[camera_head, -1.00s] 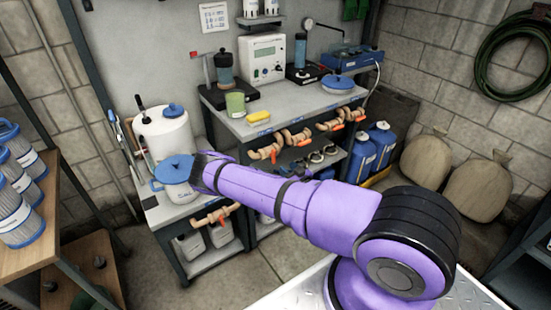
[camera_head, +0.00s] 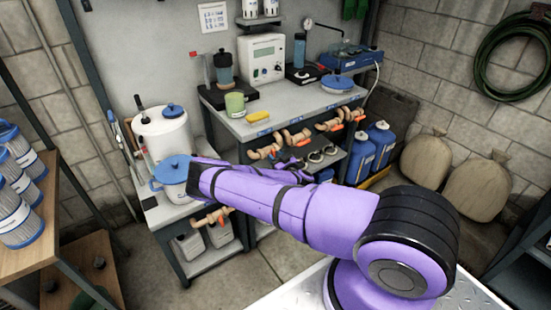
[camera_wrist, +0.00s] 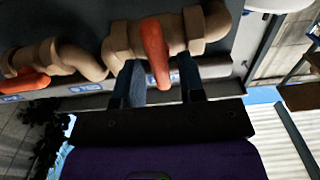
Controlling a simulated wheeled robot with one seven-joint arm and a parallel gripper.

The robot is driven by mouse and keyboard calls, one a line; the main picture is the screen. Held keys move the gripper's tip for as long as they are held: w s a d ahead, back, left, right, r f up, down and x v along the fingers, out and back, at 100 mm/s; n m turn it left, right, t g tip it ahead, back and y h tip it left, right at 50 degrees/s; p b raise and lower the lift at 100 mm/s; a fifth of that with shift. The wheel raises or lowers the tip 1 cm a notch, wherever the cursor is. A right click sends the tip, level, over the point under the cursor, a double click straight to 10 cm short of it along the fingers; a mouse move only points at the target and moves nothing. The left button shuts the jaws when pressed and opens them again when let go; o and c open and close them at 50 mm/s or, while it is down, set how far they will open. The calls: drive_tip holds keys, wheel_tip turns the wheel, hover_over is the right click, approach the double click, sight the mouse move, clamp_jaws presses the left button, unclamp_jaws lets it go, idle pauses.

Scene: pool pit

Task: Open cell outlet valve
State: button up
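My gripper (camera_wrist: 162,88) is open in the wrist view. Its two dark fingers stand on either side of an orange valve handle (camera_wrist: 155,50), with no clear grip on it. That handle sits on a tan pipe valve (camera_wrist: 120,40). A second tan valve (camera_wrist: 60,60) with an orange handle (camera_wrist: 28,80) is at the left. In the head view, several tan valves with orange handles run along the bench front, one of them near the middle (camera_head: 297,138). I cannot read which valve is the cell outlet.
The valves sit under the front edge of the grey bench (camera_head: 290,118), which has small blue labels (camera_wrist: 85,88). A white pot with a blue lid (camera_head: 172,170) stands close to my arm at the left.

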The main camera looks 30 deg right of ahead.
clamp_jaws()
drive_tip(key=shift+n, duration=0.4)
drive_tip(key=n, duration=0.3)
drive_tip(key=shift+a+n, duration=0.15)
drive_tip(key=shift+n, duration=0.25)
drive_tip(key=n, duration=1.3)
drive_tip(key=shift+a+f, duration=0.25)
drive_tip(key=shift+f, duration=0.1)
drive_tip(key=shift+n, duration=0.3)
